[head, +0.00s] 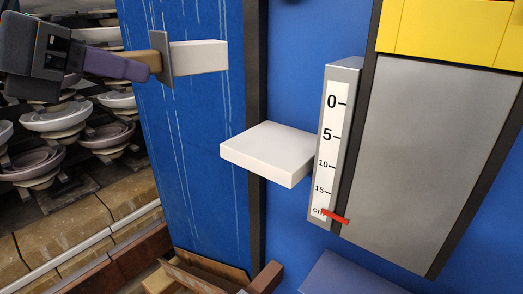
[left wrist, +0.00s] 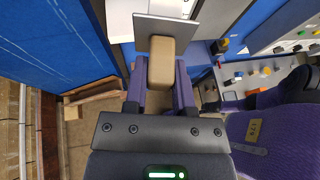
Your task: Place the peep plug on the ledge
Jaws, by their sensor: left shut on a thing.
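The peep plug (head: 199,56) has a white block, a thin grey plate and a tan handle. In the head view it is held roughly level at the upper left, block pointing right. My left gripper (head: 146,66) has its purple fingers shut on the tan handle. The left wrist view shows the gripper (left wrist: 160,80) around the handle, with the plug's grey plate (left wrist: 167,33) beyond it. The white ledge (head: 268,147) sticks out from the blue wall, below and right of the plug, apart from it; its top is bare. My right gripper is not in view.
A ruler panel (head: 333,140) with a red pointer (head: 335,217) stands just right of the ledge, beside a grey panel (head: 420,150). Racks of bowls (head: 60,118) are at left. An open wooden box (head: 205,275) lies below. Space above the ledge is clear.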

